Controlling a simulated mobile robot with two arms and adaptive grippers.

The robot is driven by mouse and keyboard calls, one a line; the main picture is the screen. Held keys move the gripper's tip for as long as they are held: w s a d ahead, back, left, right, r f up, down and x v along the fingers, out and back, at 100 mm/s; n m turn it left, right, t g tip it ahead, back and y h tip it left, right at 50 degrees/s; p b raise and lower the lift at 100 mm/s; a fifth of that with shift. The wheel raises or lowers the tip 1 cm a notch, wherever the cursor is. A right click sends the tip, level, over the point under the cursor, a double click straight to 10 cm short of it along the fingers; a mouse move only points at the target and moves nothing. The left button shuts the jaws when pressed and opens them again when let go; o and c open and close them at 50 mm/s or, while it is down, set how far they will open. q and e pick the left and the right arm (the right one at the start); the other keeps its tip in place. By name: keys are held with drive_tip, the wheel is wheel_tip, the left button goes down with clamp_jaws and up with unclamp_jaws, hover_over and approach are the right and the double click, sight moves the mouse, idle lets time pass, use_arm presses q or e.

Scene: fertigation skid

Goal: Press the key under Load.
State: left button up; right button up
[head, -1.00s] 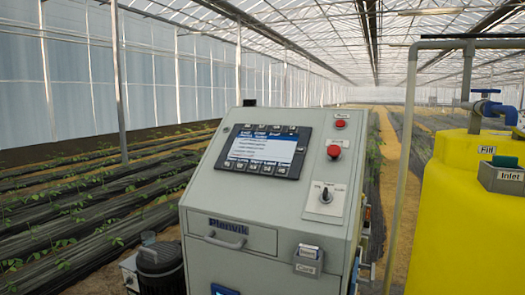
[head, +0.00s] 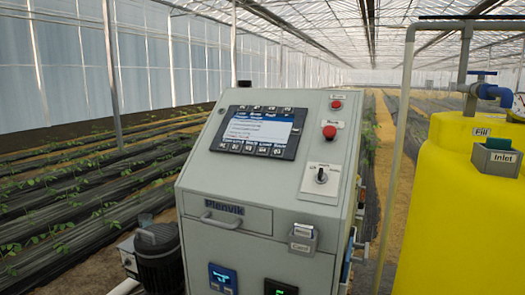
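The grey control cabinet (head: 270,185) stands ahead, its sloped face toward me. A dark-framed control panel (head: 288,151) is set in the upper left of that face. Its lit screen (head: 258,130) shows several lines of text, too small to read. A row of small keys lies along its top and another along its bottom. On the bottom strip, one label right of the middle seems to read Load, with a key (head: 263,151) under it; the print is too small to be sure. Neither of my grippers is in view.
Right of the panel are a red button (head: 329,131), a smaller red one (head: 336,104) and a rotary switch (head: 321,175). A drawer handle (head: 220,221) sticks out below. A yellow tank (head: 450,220) stands at right, a dark motor (head: 157,255) at lower left.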

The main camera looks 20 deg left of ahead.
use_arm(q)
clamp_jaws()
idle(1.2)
